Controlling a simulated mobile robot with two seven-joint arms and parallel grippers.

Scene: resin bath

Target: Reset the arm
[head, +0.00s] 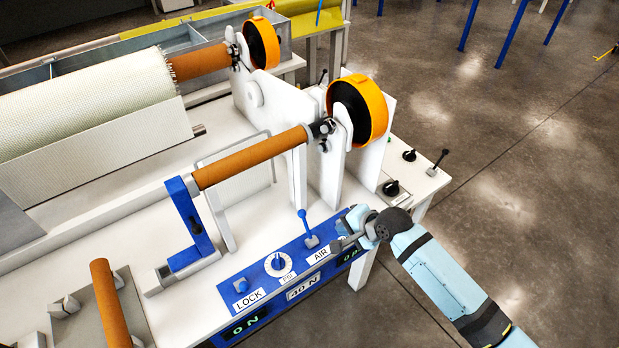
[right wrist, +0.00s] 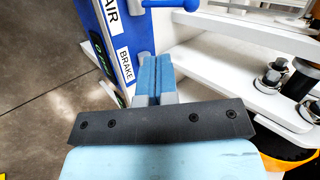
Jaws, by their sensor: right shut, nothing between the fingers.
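My right arm comes in from the lower right of the head view. Its gripper (head: 342,242) is shut and empty by the right end of the blue control panel (head: 262,268). In the right wrist view the shut fingers (right wrist: 154,78) lie together in front of the panel's edge, beside its AIR and BRAKE labels. I cannot tell whether they touch the panel. A blue lever (head: 305,226) stands on the panel, left of the gripper; its ball end (right wrist: 188,5) shows at the top of the wrist view. My left gripper is out of view.
A blue swing arm (head: 190,225) stands near the left end of an orange-brown roller (head: 250,157). An orange-rimmed wheel (head: 372,110) stands above the gripper. The floor (head: 530,190) on the right is clear.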

